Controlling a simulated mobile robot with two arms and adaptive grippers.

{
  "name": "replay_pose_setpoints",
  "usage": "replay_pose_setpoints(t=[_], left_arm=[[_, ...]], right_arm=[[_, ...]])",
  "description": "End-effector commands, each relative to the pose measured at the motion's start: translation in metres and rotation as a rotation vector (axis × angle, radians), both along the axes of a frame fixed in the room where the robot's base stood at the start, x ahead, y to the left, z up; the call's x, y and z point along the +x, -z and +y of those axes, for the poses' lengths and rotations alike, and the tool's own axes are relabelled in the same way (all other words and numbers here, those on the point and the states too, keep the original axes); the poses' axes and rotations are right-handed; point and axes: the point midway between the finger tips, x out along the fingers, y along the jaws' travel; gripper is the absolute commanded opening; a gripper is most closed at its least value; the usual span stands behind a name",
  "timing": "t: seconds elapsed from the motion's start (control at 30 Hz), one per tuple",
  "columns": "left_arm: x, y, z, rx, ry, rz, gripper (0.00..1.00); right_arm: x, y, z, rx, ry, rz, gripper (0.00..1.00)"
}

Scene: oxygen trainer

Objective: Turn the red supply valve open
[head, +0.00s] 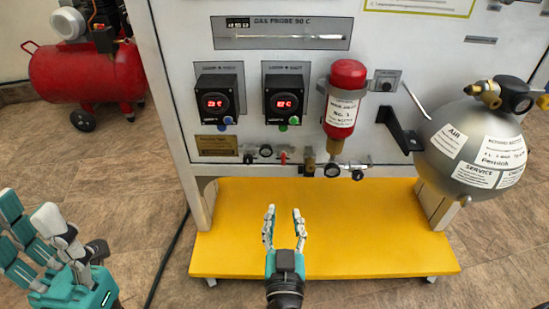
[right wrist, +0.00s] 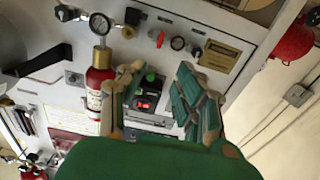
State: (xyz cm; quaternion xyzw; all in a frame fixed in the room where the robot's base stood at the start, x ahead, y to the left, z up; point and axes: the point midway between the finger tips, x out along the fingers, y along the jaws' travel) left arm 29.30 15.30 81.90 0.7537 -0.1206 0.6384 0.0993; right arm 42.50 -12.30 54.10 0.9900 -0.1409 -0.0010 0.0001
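The red supply valve is a small red handle (head: 283,158) low on the white panel, between two round gauges. It also shows in the right wrist view as a red handle (right wrist: 160,38), beyond the fingertips. My right gripper (head: 284,212) is in front of the panel and appears below the valve in the head view, apart from it. Its fingers are spread with nothing between them, and they also show spread in the right wrist view (right wrist: 157,75). My left gripper (head: 28,212) is at the lower left, away from the panel, with its fingers apart and empty.
A yellow platform (head: 380,240) juts out below the panel. A red cylinder (head: 343,105) hangs right of two black display units (head: 219,100). A silver sphere tank (head: 470,145) sticks out at the right. A red compressor (head: 85,75) stands at the back left.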

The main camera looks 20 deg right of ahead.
Motion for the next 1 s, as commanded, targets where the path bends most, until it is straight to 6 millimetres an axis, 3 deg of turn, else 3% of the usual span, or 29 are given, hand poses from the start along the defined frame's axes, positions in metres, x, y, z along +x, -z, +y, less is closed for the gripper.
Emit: replay_pose_setpoints(t=[0.6,0.8,1.0], left_arm=[[0.0,0.005,0.0,0.001,0.001,0.011,0.4],[0.002,0.001,-0.001,0.005,0.001,-0.003,0.4],[0.001,-0.002,-0.001,0.005,0.001,-0.017,0.4]], right_arm=[[0.123,-0.001,-0.035,-0.005,-0.002,-0.005,0.34],[0.15,0.0,-0.042,-0.002,-0.003,-0.004,0.34],[0.161,-0.001,-0.046,-0.002,-0.002,-0.002,0.34]])
